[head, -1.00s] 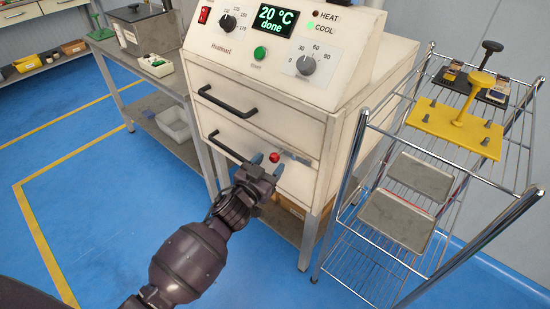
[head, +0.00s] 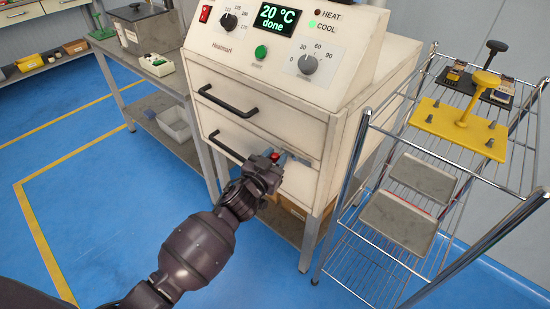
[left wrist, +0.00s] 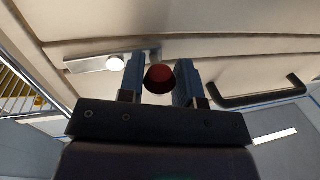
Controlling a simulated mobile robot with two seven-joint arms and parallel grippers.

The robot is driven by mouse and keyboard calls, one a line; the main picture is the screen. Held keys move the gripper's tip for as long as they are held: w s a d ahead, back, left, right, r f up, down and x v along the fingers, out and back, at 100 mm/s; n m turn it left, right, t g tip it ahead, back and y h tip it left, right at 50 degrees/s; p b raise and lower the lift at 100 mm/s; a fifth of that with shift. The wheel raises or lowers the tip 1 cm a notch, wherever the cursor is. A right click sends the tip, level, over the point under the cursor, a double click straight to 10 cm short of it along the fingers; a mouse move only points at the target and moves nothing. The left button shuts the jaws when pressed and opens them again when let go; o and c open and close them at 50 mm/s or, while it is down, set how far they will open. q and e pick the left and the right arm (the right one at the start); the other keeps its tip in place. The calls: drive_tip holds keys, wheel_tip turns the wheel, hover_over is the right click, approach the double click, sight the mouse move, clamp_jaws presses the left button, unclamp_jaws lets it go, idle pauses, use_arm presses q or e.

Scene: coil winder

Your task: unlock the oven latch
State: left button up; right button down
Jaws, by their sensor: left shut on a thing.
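The cream oven (head: 262,140) stands in the middle of the head view, with two black bar handles on its front. The red latch knob (head: 275,156) is on the lower drawer front, beside a metal latch plate (head: 300,159). My left gripper (head: 277,160) is at the knob. In the left wrist view the red knob (left wrist: 160,78) sits between the two blue-grey fingers, which are shut on it. The metal plate (left wrist: 95,63) with a bright round spot lies to its left there. The fingers partly hide the latch. My right gripper is in neither view.
The oven display (head: 276,18) reads 20 °C done, and the COOL light is green. A wire rack (head: 380,215) with grey plates and a yellow plate (head: 458,128) stands close on the right. A side table (head: 150,70) is at left. The blue floor at left is clear.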

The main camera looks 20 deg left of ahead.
use_arm(q)
drive_tip(key=shift+r+m, duration=0.2)
drive_tip(key=shift+m, duration=0.4)
drive_tip(key=o, duration=0.9)
drive_tip(key=shift+s+a, duration=0.1)
drive_tip(key=shift+s, duration=0.5)
drive_tip(key=s+a+p, duration=0.1)
drive_tip(key=s+p, duration=0.1)
drive_tip(key=s, duration=0.7)
drive_tip(key=shift+s+a, duration=0.25)
drive_tip(key=shift+s, duration=0.05)
drive_tip(key=shift+f, duration=0.15)
